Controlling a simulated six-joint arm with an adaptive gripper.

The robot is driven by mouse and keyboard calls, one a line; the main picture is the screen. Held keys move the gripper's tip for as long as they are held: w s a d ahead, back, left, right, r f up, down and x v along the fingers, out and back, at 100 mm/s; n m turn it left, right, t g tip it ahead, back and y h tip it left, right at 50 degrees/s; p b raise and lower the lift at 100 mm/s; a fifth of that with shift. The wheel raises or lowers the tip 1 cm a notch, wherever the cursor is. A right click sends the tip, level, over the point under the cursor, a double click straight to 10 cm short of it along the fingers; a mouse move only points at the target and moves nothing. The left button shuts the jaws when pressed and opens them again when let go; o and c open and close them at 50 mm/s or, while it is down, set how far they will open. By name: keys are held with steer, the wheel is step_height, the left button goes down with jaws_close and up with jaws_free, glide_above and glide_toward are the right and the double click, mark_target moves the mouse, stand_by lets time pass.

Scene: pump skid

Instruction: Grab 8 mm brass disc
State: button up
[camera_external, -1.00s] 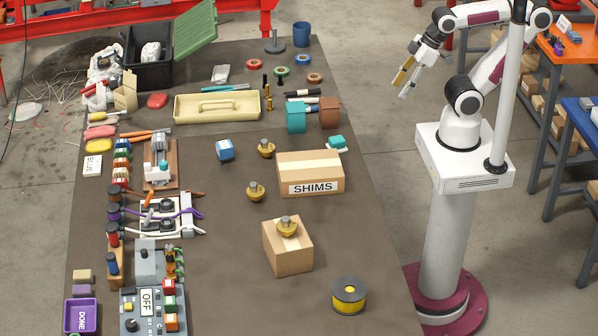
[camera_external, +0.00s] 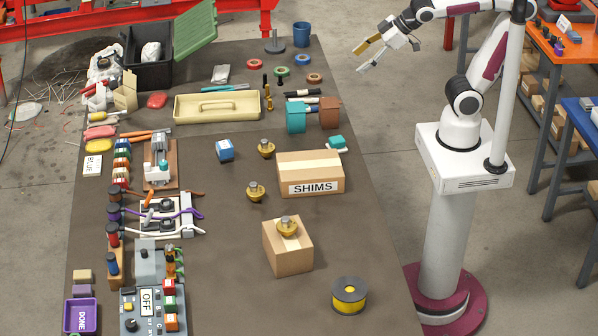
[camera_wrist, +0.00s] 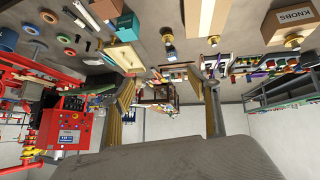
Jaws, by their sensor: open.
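Three brass disc-shaped pieces with grey knobs on top are in the external view. One brass piece (camera_external: 266,149) is left of the far edge of the SHIMS box, another (camera_external: 255,191) is left of that box, and a third (camera_external: 287,228) sits on a smaller carton. Their sizes cannot be read, so I cannot tell which is 8 mm.
The SHIMS box (camera_external: 310,173), small carton (camera_external: 288,255) and a yellow-black spool (camera_external: 349,296) stand on the bench's right side. Teal (camera_external: 296,119) and brown (camera_external: 330,113) pieces stand behind. A cream tray (camera_external: 216,108) lies farther left. Bare bench (camera_external: 225,260) lies left of the carton.

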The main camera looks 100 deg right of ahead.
steer(key=w+d+r+n+t, duration=0.15)
steer(key=w+r, duration=0.25)
steer(key=w, duration=0.5)
steer(key=w+d+r+t+h, duration=0.1)
steer(key=w+d+r+t, duration=0.2)
steer(key=w+r, duration=0.35)
steer(key=w+d+r+n+t, duration=0.1)
steer(key=w+d+r+t, duration=0.15)
steer(key=w, duration=0.85)
steer(key=w+f+n+t+y, duration=0.15)
steer(key=w+n+y, duration=0.45)
steer(key=w, duration=0.9)
step_height(320, 180, down, 21)
steer(key=w+n+g+y, duration=0.1)
steer(key=n+g+y, duration=0.5)
steer(key=y, duration=0.1)
steer(key=s+d+f+g+y, duration=0.1)
steer(key=s+f+g, duration=0.1)
steer(key=s+f, duration=0.2)
steer(key=s+d+f+n+g, duration=0.1)
steer(key=s+f+g, duration=0.2)
steer(key=f, duration=0.7)
steer(key=s+d+f+g+y, duration=0.1)
steer(key=s+d+f+g, duration=0.1)
steer(key=s+f, duration=0.4)
steer(key=shift+s+f+n+g+y, duration=0.2)
steer(key=shift+f+n+g+y, duration=0.15)
steer(key=shift+f+g, duration=0.4)
